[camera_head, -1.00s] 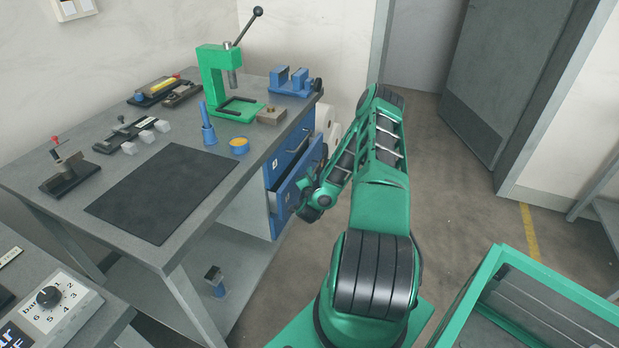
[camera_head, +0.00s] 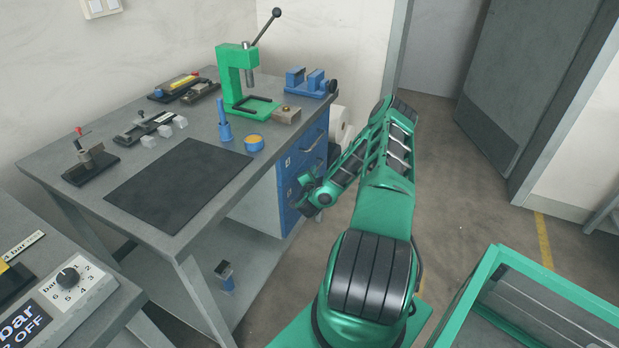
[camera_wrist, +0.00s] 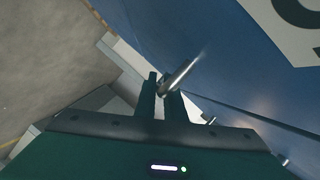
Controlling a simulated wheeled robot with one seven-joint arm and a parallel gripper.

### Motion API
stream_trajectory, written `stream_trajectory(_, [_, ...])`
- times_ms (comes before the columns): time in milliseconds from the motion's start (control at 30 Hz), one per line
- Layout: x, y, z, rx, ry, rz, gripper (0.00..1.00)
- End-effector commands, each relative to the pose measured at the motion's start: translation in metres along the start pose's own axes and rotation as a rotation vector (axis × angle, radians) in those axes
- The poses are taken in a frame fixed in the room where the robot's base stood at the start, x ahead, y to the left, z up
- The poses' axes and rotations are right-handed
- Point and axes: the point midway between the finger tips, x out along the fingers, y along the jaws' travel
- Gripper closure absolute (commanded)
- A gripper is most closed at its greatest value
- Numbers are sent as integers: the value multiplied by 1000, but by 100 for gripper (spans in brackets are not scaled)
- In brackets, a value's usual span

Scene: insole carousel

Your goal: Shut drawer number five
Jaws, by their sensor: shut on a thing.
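The blue drawer unit (camera_head: 313,138) sits under the right end of the workbench. Its lower drawer (camera_head: 291,213) now looks flush or nearly flush with the fronts above. My gripper (camera_head: 303,198) is at this lower front; its fingertips are hard to make out in the head view. In the wrist view my gripper (camera_wrist: 162,98) has its two dark fingers shut on a metal bar handle (camera_wrist: 180,76) of a blue drawer front (camera_wrist: 210,55). A white label (camera_wrist: 290,22) there is cut off by the frame, so I cannot read its number surely.
The workbench (camera_head: 235,185) carries a green press (camera_head: 232,75), a blue vice (camera_head: 305,80) and a black mat (camera_head: 175,185). A green-framed bin (camera_head: 490,270) stands at lower right. The floor (camera_head: 450,170) right of the drawers is clear.

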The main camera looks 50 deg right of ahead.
Motion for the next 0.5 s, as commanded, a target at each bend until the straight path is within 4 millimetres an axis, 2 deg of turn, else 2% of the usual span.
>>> stream_trajectory(333, [3, -1, 0, 6, 0, 2, 100])
stream_trajectory(367, [3, -1, 0, 7, 0, 2, 84])
stream_trajectory(500, [3, -1, -1, 7, 0, 2, 83])
